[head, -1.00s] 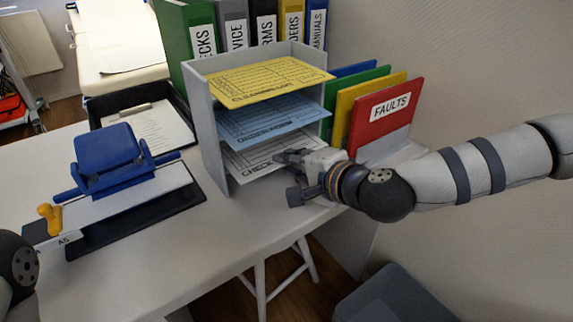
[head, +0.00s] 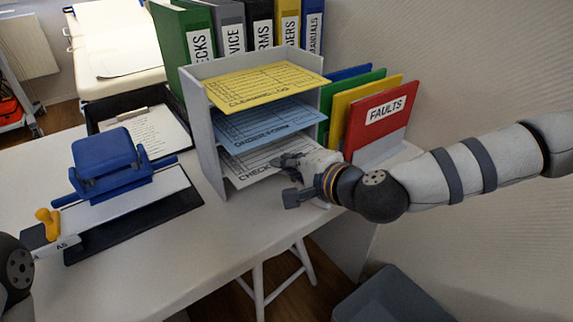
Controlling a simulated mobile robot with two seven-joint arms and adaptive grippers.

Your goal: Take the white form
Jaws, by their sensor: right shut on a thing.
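The white form (head: 250,165), with "CHECK" lettering at its front edge, lies in the lowest level of the grey letter tray (head: 206,155). Its front edge sticks out of the tray. My right gripper (head: 289,177) is at the front right of the form and is shut on it; the fingers cover that corner. A blue order form (head: 255,125) lies on the middle level and a yellow cleaning log (head: 262,84) on the top level. My left gripper is not in view; only a piece of my left arm shows at the lower left edge.
A blue hole punch (head: 107,165) stands left of the tray, with an orange-knobbed part near its front. A clipboard (head: 150,130) lies in a black tray. Coloured folders, the red one labelled FAULTS (head: 378,118), stand right of the tray. The front of the table (head: 190,255) is clear.

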